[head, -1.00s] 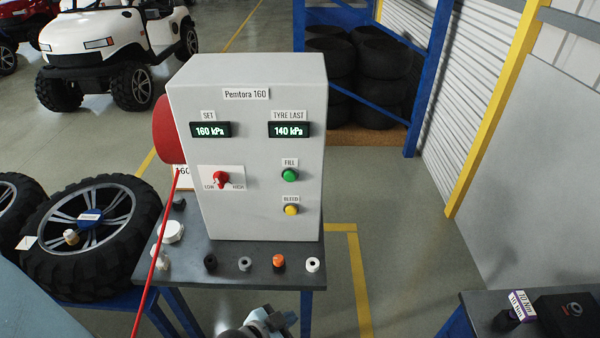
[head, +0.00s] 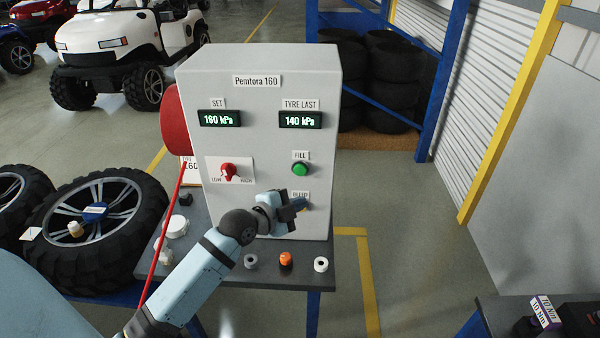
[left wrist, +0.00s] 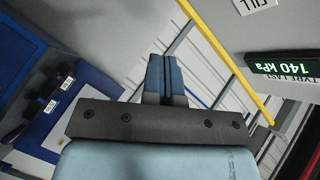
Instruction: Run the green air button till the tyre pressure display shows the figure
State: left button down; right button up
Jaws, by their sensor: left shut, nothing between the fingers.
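The grey tester box (head: 262,140) reads "Pemtora 160". Its SET display (head: 219,119) shows 160 kPa. Its TYRE LAST display (head: 300,120) shows 140 kPa, and it also appears turned over in the left wrist view (left wrist: 285,65). The green FILL button (head: 300,169) is uncovered. My left gripper (head: 299,205) is shut and empty, below the green button and in front of the BLEED label (head: 301,194). It hides most of the yellow button; I cannot tell whether it touches the panel. In the left wrist view the closed fingers (left wrist: 164,75) show clearly.
A red LOW/HIGH knob (head: 229,171) sits left on the panel. A red hose (head: 164,232) runs down beside the box. Small caps, including an orange one (head: 286,258), stand along the bench front. A tyred wheel (head: 62,262) lies at left; another bench (head: 500,315) is lower right.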

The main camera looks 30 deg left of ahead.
aim_at(300, 170)
pick_arm(q)
jog(key=w+a+b, duration=0.3)
jog(key=w+a, duration=0.1)
jog(key=w, duration=0.3)
jog(key=shift+w+a, duration=0.3)
dwell(0.9)
dwell(0.8)
jog(key=shift+w, duration=0.1)
jog(key=shift+w+a, duration=0.25)
dwell(0.4)
